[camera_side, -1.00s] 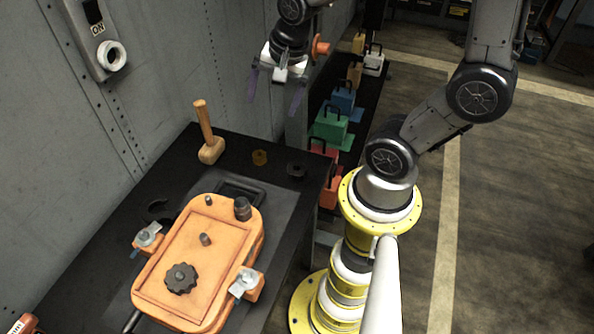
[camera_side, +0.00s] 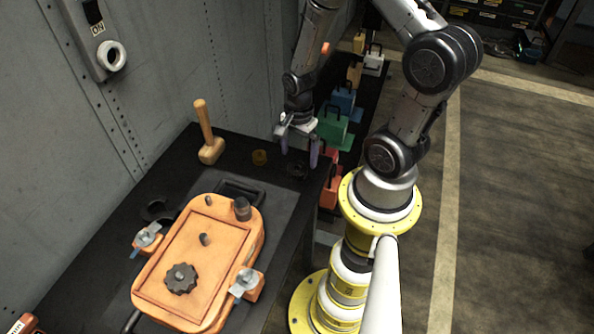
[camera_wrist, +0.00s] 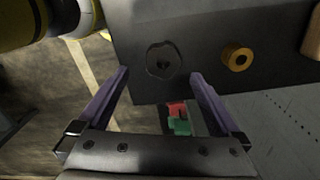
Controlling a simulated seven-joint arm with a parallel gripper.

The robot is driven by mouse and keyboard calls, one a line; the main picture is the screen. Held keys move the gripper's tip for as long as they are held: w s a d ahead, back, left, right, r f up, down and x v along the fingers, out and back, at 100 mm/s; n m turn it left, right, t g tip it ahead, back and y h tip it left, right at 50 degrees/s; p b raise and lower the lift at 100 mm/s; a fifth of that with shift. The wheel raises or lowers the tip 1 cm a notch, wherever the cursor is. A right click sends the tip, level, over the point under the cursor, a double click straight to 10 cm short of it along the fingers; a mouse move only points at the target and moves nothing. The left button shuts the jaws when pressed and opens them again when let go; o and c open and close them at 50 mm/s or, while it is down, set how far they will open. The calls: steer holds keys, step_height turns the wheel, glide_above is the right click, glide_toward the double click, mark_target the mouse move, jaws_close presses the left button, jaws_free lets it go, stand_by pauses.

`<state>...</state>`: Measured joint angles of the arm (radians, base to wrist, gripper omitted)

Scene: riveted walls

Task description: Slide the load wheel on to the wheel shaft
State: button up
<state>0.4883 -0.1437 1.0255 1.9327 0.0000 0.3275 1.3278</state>
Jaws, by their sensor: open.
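A dark round wheel-like part (camera_side: 297,170), which I take as the load wheel, lies flat near the far right corner of the black bench. In the wrist view it is a dark disc (camera_wrist: 163,60) with a hole in its middle. My gripper (camera_side: 298,157) is open, pointing down just above it, its purple fingers apart on either side with nothing held. An orange housing (camera_side: 215,255) lies on the bench nearer the camera. It carries a short grey stub (camera_side: 204,239), a thicker dark post (camera_side: 242,208) and a black lobed knob (camera_side: 180,279). I cannot tell which is the wheel shaft.
A brass ring (camera_side: 259,157) lies left of the dark wheel and also shows in the wrist view (camera_wrist: 237,59). A grey riveted wall (camera_side: 60,170) borders the bench. Coloured weights (camera_side: 332,125) stand behind on a low shelf.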

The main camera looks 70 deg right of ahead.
mark_target(297, 165)
steer(key=shift+w+f, duration=0.15)
steer(key=shift+f, duration=1.2)
steer(key=shift+w+f, duration=0.1)
steer(key=shift+f, duration=1.2)
jaws_close()
steer(key=shift+r, duration=0.1)
step_height(297, 165, up, 10)
steer(key=c, duration=0.6)
jaws_free()
jaws_close()
